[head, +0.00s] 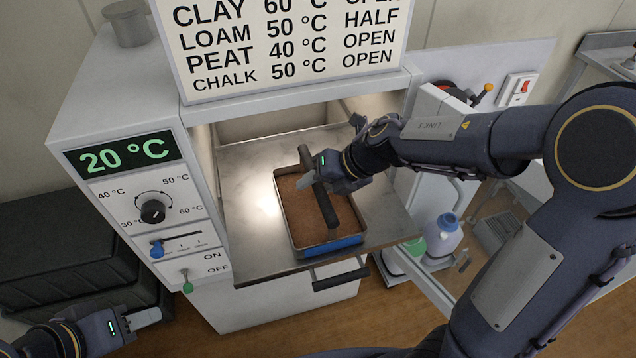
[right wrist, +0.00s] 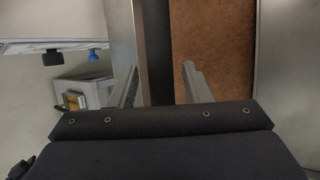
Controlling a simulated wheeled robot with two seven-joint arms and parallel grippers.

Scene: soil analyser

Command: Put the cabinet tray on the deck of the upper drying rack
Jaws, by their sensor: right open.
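The cabinet tray (head: 349,240) is a shallow metal tray of brown soil (right wrist: 215,40) with a dark handle bar (head: 320,190) along its middle and a blue strip on its front end. It sits on the pulled-out metal shelf (head: 250,235) of the cabinet. My right gripper (head: 308,182) is open at the bar. In the right wrist view its fingers (right wrist: 158,78) stand apart, one each side of the dark bar (right wrist: 156,45); contact cannot be told. My left gripper (head: 146,317) is low at the left, away from the tray; its opening is unclear. I cannot make out the upper drying rack.
The white cabinet (head: 110,80) shows a 20 °C display (head: 120,154), a knob (head: 153,211) and levers. A temperature sign (head: 285,50) stands above the opening. Bottles (head: 442,236) stand at the right, below my right arm. Dark cases (head: 70,250) are at the left.

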